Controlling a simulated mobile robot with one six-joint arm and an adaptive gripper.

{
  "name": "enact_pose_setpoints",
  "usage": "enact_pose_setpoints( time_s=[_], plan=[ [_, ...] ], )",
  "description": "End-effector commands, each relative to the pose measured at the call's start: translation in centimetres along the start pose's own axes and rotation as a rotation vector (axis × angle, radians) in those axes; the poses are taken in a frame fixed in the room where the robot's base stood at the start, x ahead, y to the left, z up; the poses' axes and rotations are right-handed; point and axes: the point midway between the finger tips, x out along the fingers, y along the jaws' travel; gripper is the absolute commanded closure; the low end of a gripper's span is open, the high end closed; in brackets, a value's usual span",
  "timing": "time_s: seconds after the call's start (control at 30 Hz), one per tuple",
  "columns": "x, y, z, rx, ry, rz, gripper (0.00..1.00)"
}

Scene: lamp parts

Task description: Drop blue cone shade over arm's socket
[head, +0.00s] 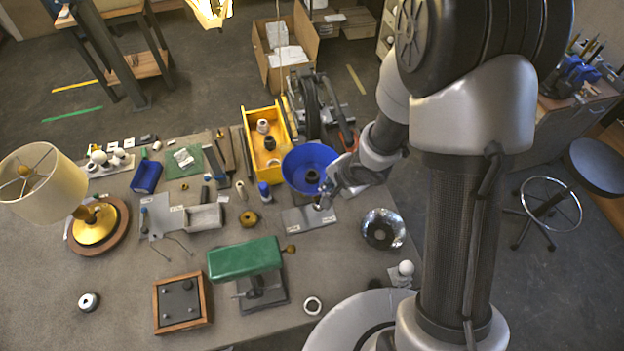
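The blue cone shade (303,157) is right of the table's middle, beside the yellow bin, with its wide rim toward me and a dark round centre in its bowl. My gripper (328,194) is at the shade's lower right rim, reaching in from the right, and overlaps the rim in the picture. The fingers are too small to tell whether they are closed on it. A grey base plate (308,220) lies just below the shade in the picture. I cannot make out the arm's socket; the shade and gripper cover that area.
A yellow bin (248,143) with small parts stands behind the shade. A blue-capped bottle (265,193) is left of it, a shiny round reflector (383,229) right. A green lamp shade (245,258) stands in front; a cream-shaded lamp (45,185) is far left.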

Motion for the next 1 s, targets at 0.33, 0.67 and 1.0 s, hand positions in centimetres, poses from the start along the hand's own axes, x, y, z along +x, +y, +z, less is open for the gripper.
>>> enact_pose_setpoints(
  time_s=[0.33, 0.67, 1.0],
  plan=[
    [0.36, 0.11, -0.02, 0.0, 0.0, -0.001, 1.0],
    [0.38, 0.12, -0.02, 0.0, 0.0, -0.001, 1.0],
    [0.62, 0.23, -0.01, 0.0, 0.0, -0.001, 1.0]
  ],
)
